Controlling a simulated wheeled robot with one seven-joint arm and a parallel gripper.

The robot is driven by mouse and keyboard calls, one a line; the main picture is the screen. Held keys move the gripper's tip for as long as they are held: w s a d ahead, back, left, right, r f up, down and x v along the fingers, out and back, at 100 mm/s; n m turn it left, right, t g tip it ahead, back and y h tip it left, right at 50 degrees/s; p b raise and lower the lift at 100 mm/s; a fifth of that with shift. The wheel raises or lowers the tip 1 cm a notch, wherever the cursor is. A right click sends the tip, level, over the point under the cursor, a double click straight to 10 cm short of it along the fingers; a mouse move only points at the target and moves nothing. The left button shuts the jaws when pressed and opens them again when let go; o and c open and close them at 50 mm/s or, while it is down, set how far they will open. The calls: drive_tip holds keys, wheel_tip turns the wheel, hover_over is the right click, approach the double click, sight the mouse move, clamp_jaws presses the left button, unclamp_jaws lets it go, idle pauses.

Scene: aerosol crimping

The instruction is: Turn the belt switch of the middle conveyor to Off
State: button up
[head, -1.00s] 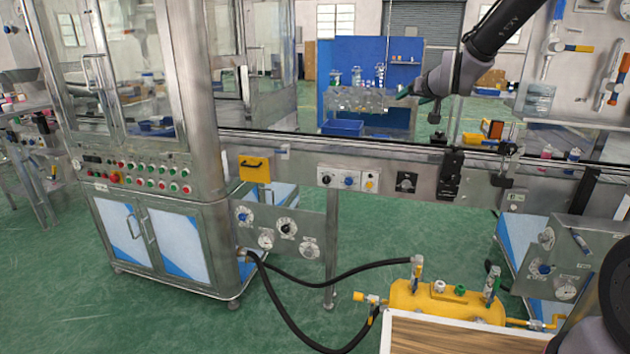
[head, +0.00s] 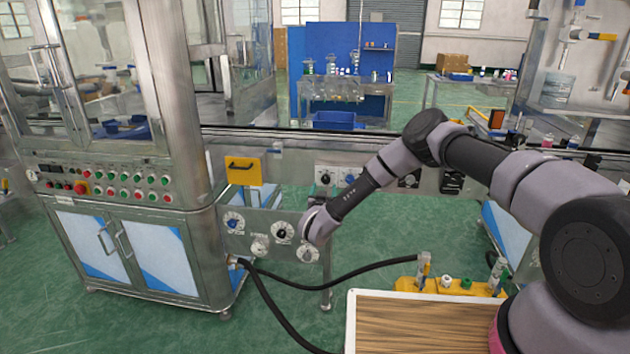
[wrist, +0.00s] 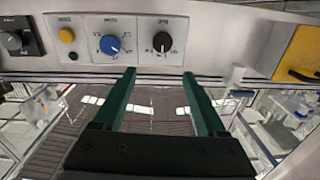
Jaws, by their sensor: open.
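The conveyor's control panel (head: 338,172) carries a black rotary knob (head: 326,179) and a blue rotary knob (head: 349,180) on white plates. In the wrist view, which looks upside down, the black knob (wrist: 163,41) and blue knob (wrist: 110,44) show clearly. The labels are too small to read, so I cannot tell which is the belt switch. My gripper (wrist: 159,73) is open and empty, its two dark green fingers pointing at the panel. The black knob lies just beyond the gap between the fingertips, apparently untouched.
Below is a gauge panel (head: 260,232) with dials. A wood-topped box (head: 425,325) and black hoses (head: 345,274) lie in front.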

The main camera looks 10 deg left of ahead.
sight(325, 181)
drive_tip(key=shift+h, duration=0.3)
drive_tip(key=w, duration=0.3)
drive_tip(key=w+f, duration=0.1)
drive_tip(key=w, duration=0.2)
drive_tip(key=w+f, duration=0.1)
drive_tip(key=w, duration=0.2)
drive_tip(key=shift+w+a+f, duration=0.25)
drive_tip(key=shift+w, duration=0.15)
clamp_jaws()
